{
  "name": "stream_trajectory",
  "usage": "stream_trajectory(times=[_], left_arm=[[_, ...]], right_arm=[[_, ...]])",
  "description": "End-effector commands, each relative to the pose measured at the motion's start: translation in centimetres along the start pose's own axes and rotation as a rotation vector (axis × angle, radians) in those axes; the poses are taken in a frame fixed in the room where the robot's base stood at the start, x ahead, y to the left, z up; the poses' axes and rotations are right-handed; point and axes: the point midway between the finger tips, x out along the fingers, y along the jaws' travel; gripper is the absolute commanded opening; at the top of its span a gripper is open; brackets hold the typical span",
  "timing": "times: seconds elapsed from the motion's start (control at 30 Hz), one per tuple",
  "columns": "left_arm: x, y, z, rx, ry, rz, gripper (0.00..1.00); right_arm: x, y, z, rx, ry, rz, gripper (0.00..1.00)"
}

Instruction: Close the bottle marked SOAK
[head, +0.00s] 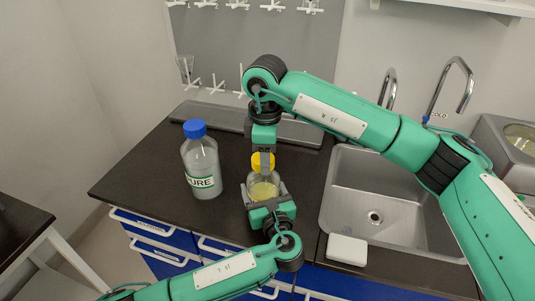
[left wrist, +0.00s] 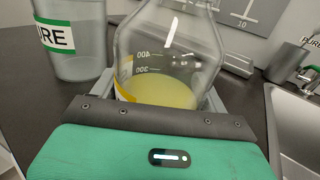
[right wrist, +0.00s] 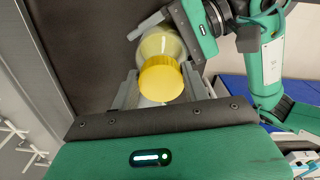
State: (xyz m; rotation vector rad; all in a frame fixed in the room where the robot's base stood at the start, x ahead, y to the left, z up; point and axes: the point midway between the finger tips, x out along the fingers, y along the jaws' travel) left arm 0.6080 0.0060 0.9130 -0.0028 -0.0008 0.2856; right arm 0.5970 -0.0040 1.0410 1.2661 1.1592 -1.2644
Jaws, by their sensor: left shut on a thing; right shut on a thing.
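A clear glass bottle (head: 262,188) with yellow liquid stands upright near the counter's front edge. It also shows in the left wrist view (left wrist: 168,60), with a yellow-edged label at its left side; the word on it cannot be read. My left gripper (head: 264,196) is shut around the bottle's body, from the front. A yellow cap (head: 262,161) is at the bottle's mouth, in line with it. My right gripper (head: 264,154) points down from above and is shut on the cap, which shows between its fingers in the right wrist view (right wrist: 160,78). Whether the cap is fully seated is hidden.
A bottle with a blue cap (head: 201,163) and a label ending in "URE" stands on the dark counter to the left. A steel sink (head: 375,190) is on the right, with a white block (head: 347,250) at its front edge. A pegboard (head: 255,45) is behind.

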Motion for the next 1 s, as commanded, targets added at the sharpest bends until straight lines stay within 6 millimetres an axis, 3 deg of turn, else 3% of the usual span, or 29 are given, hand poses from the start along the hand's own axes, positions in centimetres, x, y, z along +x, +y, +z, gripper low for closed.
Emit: stream_trajectory(times=[0.2,0.57,0.6,0.7,1.0], left_arm=[[-0.32,-0.49,-0.11,0.008,0.003,-0.015,0.12],[-0.33,-0.48,-0.13,0.006,0.003,-0.015,0.12],[-0.33,-0.47,-0.12,0.006,0.003,-0.015,0.12],[-0.31,-0.44,-0.12,0.005,0.003,-0.013,0.12],[-0.22,-0.32,-0.10,0.004,0.003,-0.010,0.12]], right_arm=[[-0.06,-0.28,-0.13,0.117,0.017,-0.010,0.25],[-0.09,-0.14,0.16,0.141,0.013,-0.009,0.25],[-0.08,-0.14,0.17,0.141,0.012,-0.009,0.50],[-0.06,-0.12,0.22,0.141,0.011,-0.009,0.68],[-0.25,-0.05,0.34,0.143,0.008,-0.009,0.68]])
